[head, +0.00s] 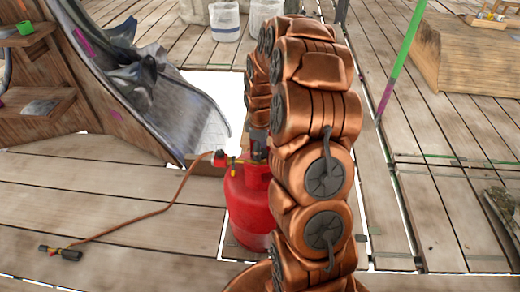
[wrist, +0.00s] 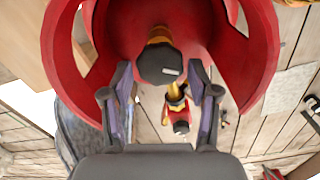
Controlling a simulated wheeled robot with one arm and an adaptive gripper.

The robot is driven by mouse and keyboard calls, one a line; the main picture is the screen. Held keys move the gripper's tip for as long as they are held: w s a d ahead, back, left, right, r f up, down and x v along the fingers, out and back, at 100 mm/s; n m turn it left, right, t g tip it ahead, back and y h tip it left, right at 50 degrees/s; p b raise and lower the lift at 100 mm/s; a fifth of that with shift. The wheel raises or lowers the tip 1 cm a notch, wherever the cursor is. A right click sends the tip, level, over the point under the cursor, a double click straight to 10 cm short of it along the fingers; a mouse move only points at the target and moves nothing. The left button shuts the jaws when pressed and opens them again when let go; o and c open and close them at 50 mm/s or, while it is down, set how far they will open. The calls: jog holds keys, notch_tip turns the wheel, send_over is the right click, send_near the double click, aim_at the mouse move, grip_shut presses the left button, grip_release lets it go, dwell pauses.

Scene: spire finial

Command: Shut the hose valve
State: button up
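A red gas cylinder (head: 250,205) stands on the plank deck, partly hidden behind my copper arm. A thin brown hose (head: 150,213) runs from a red fitting (head: 219,158) at its top left to a dark-ended piece on the deck. In the wrist view, a black knob (wrist: 160,68) sits on a brass stem inside the cylinder's red collar (wrist: 262,50). A red and yellow fitting (wrist: 178,108) with a dark end shows below it. My gripper (wrist: 159,78) is open, its fingers on either side of the knob with gaps visible. Which part is the hose valve is not clear.
The curved collar walls surround the knob closely at left and right. A wooden structure with a grey draped form (head: 150,85) stands at left. A green pole (head: 400,62) and a wooden platform (head: 470,60) are at right. Front-left deck is mostly clear.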

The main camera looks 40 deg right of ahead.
jog(key=c, duration=0.8)
jog(key=shift+m, duration=0.3)
jog(key=m+p, duration=0.1)
jog(key=m, duration=0.4)
jog(key=shift+d+m, duration=0.15)
jog(key=shift+m, duration=0.15)
jog(key=m+p, duration=0.1)
jog(key=m, duration=0.5)
jog(key=o, duration=1.1)
jog(key=shift+o, duration=0.2)
